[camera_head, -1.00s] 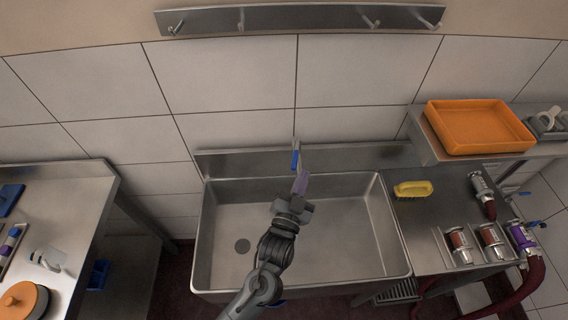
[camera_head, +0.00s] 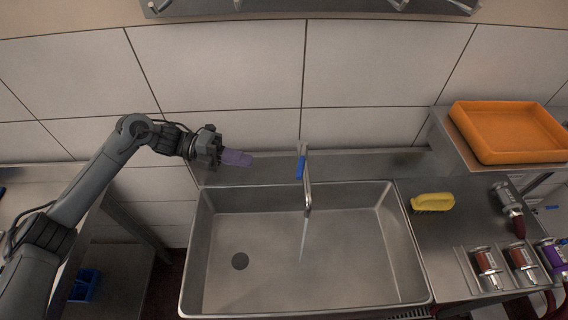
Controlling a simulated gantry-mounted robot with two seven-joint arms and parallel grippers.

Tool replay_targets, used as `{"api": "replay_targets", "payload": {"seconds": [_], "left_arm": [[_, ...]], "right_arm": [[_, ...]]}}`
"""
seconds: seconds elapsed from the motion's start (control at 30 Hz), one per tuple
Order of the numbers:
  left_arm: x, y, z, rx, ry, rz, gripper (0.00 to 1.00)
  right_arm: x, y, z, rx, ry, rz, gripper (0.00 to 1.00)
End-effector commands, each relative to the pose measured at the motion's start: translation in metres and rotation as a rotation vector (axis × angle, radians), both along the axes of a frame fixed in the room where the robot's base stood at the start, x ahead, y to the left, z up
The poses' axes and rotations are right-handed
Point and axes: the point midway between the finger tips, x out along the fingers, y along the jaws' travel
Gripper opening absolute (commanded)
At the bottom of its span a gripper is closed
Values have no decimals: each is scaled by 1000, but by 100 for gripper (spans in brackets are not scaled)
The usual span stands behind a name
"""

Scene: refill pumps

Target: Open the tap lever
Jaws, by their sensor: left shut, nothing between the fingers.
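The tap (camera_head: 307,185) stands at the back of the steel sink, its spout reaching forward over the basin. Its blue lever (camera_head: 300,167) is on the left side of the tap and points down toward the front. A thin stream of water (camera_head: 303,240) falls from the spout into the basin. My left gripper (camera_head: 248,158) is shut and empty, with purplish fingers, to the left of the lever and apart from it. My right gripper is not in view.
The sink (camera_head: 190,250) has a round drain at its left. A yellow brush (camera_head: 432,202) lies on the right counter near several pump fittings (camera_head: 487,268). An orange tray (camera_head: 508,130) sits on a raised shelf. A blue bin (camera_head: 84,286) stands at lower left.

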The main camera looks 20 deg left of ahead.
Motion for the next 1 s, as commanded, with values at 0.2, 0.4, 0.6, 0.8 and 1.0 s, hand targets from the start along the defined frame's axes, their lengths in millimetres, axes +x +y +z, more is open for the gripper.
{"api": "replay_targets", "payload": {"seconds": [0.2, 0.4, 0.6, 0.8, 1.0], "left_arm": [[2, 31, 26, 35, -21, 9, 0], [4, 15, 25, 35, -20, 6, 0], [11, -19, 20, 32, -22, 6, 0], [19, -55, 13, 33, -21, 8, 0], [24, -82, 6, 35, -21, 8, 0]], "right_arm": [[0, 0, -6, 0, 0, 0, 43], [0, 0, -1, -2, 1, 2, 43], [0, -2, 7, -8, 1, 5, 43], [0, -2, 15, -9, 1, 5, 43], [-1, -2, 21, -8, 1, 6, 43]]}}
